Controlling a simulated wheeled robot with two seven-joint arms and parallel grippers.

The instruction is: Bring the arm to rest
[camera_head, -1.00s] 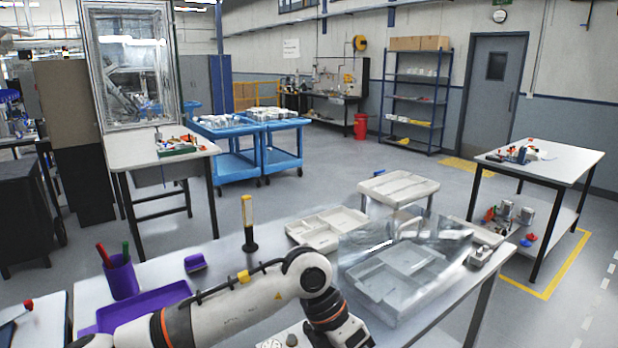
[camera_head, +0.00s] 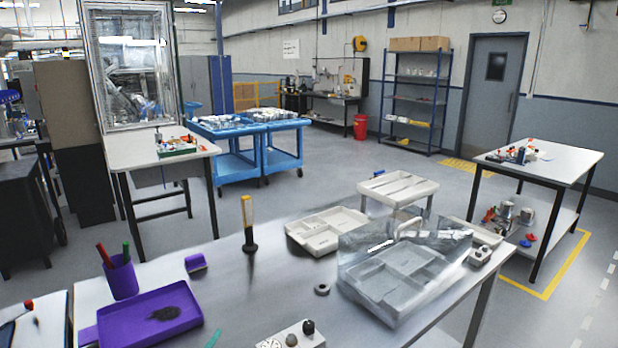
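Neither of my grippers shows in the head view now, and no part of my arms is in it. A small dark ring (camera_head: 321,289) lies flat near the middle. A light box with dark knobs (camera_head: 292,336) sits at the front edge, partly cut off.
A clear cover (camera_head: 362,262) stands over a grey tray at the table's right. A small purple block (camera_head: 195,262) is left of the yellow-handled tool. The table's middle is largely clear.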

